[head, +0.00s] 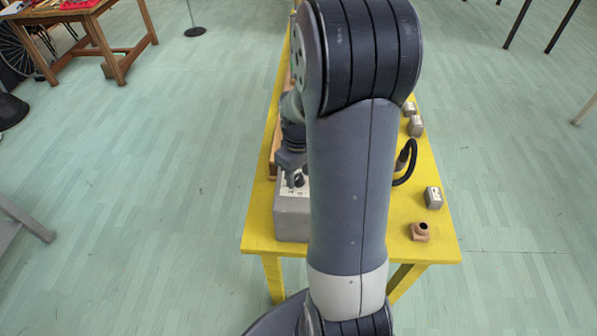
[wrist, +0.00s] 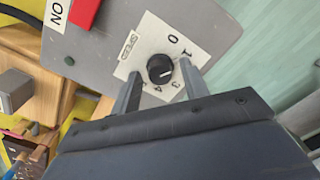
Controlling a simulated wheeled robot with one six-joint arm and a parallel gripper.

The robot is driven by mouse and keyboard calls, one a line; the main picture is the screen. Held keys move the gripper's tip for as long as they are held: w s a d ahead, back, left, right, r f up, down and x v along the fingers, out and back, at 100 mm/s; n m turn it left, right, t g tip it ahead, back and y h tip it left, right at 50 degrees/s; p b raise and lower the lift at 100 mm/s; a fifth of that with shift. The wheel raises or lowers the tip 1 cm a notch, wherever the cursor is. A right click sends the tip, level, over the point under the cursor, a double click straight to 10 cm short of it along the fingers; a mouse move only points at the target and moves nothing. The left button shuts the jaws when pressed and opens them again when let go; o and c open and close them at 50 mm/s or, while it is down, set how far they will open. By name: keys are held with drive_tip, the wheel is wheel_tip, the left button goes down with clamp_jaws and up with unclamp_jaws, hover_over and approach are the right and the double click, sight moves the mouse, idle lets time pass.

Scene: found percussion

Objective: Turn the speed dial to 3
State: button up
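The speed dial (wrist: 160,69) is a round black knob on a white numbered label in the wrist view. Its pale pointer mark is on its right side, toward the edge between 1 and 3. The 0, 1, 3 and 4 show; the 2 appears hidden behind a finger. The dial sits on a grey box (head: 291,219) at the near left of the yellow table in the head view. My gripper (wrist: 160,70) is open, one finger on each side of the knob, with a visible gap to it. Whether the fingertips reach down beside it is unclear.
A red switch (wrist: 84,13) and an ON label sit on the same panel. On the yellow table (head: 437,247) are a brown fitting (head: 420,232), a small metal block (head: 433,197) and a black cable (head: 409,165). My arm hides the table's middle.

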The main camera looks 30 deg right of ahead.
drive_tip(key=c, duration=0.8)
drive_tip(key=shift+m, duration=0.3)
drive_tip(key=m+b, duration=0.1)
drive_tip(key=m, duration=0.6)
drive_tip(key=m+b, duration=0.1)
drive_tip(key=m, duration=0.3)
drive_tip(key=shift+m, duration=2.1)
